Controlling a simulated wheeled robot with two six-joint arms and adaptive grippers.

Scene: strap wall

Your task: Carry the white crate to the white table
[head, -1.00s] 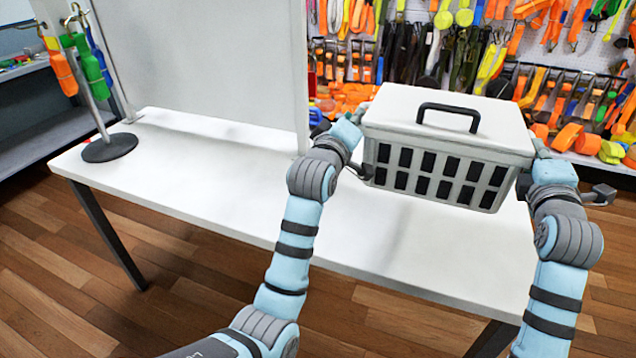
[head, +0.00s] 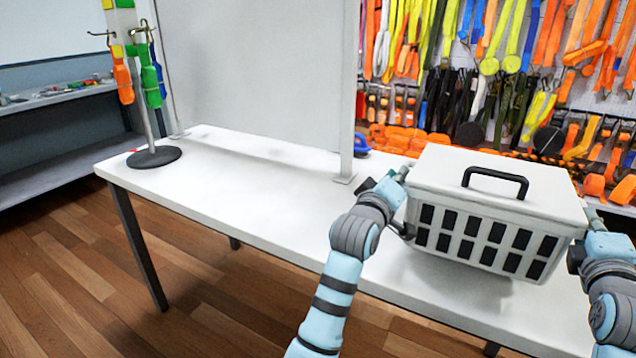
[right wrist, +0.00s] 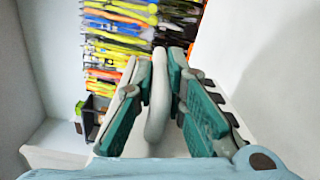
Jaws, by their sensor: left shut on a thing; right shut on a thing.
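The white crate (head: 489,214) has a lid with a dark handle and dark slots in its front. In the head view it is at the right, over the right part of the white table (head: 235,188); I cannot tell whether its base touches the top. My left gripper (head: 401,176) is shut on the crate's left side. My right gripper (head: 590,218) is at its right side, partly hidden by my arm. In the right wrist view the right gripper's fingers (right wrist: 160,95) close around a pale rim of the crate (right wrist: 157,110).
A white upright panel (head: 262,75) stands on the table's back. A stand with a round black base (head: 154,157) and hanging straps is at the left end. A strap wall (head: 500,70) is behind. The table's middle front is clear.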

